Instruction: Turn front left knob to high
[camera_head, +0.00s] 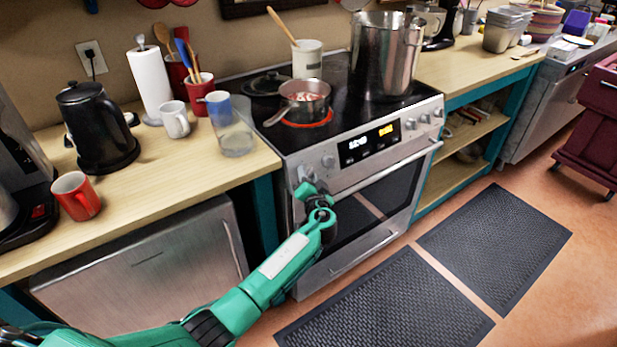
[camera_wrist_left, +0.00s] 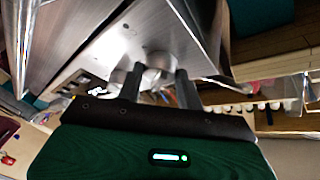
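The stove (camera_head: 372,170) has a front panel with two knobs at its left end. The far-left knob (camera_head: 305,173) is beside my left gripper (camera_head: 308,187), which partly covers it. The second knob (camera_head: 328,161) is just to its right. In the left wrist view, the two fingers of my left gripper (camera_wrist_left: 159,87) are spread, with a round metal knob (camera_wrist_left: 158,62) between and just beyond their tips. I cannot tell whether they touch it. A saucepan (camera_head: 305,103) with reddish food sits on the front left burner, which glows red. My right gripper is out of view.
A tall steel pot (camera_head: 385,55) and a white utensil crock (camera_head: 307,60) stand at the back of the stovetop. A clear glass (camera_head: 236,138) is near the counter edge left of the stove. Dark mats (camera_head: 390,305) lie on the floor in front.

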